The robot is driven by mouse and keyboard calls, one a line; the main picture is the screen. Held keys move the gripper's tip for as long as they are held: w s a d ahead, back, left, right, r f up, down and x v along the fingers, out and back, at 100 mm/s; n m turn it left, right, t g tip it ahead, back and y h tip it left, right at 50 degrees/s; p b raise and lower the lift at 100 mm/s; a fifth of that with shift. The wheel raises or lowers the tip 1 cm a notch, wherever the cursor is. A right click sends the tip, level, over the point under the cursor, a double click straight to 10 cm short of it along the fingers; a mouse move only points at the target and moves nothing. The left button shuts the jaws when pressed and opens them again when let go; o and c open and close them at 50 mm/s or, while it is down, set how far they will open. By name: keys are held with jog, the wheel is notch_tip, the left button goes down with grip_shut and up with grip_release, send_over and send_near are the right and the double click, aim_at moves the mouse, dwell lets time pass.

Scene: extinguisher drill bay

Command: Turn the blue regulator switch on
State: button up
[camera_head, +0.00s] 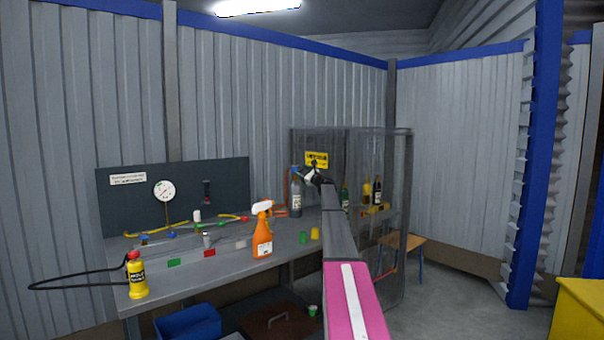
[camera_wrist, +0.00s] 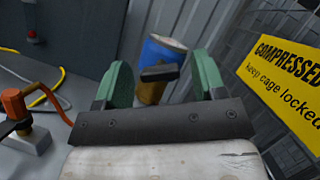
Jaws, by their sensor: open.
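My gripper (camera_wrist: 166,70) is open, with its two green fingers apart in the wrist view. Between and beyond them stands a blue-topped cylinder with a yellow-brown lower part (camera_wrist: 166,50), with a dark block in front of it. Nothing is visibly held. In the head view my gripper (camera_head: 312,176) is small, above the bench near the cage, its fingers unclear. Small blue parts (camera_head: 172,234) show along the pipework on the bench. I cannot tell for certain which blue part is the regulator switch or how it is set.
A grey bench (camera_head: 210,262) carries an orange spray bottle (camera_head: 263,238), a yellow bottle (camera_head: 137,279) and small cups. A dark gauge panel (camera_head: 125,205) stands behind. A mesh cage (camera_head: 400,215) with bottles is at right, its yellow sign (camera_wrist: 285,80) close to my gripper's right.

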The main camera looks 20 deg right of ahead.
jog(key=v, duration=1.1)
jog(key=shift+a, duration=0.1)
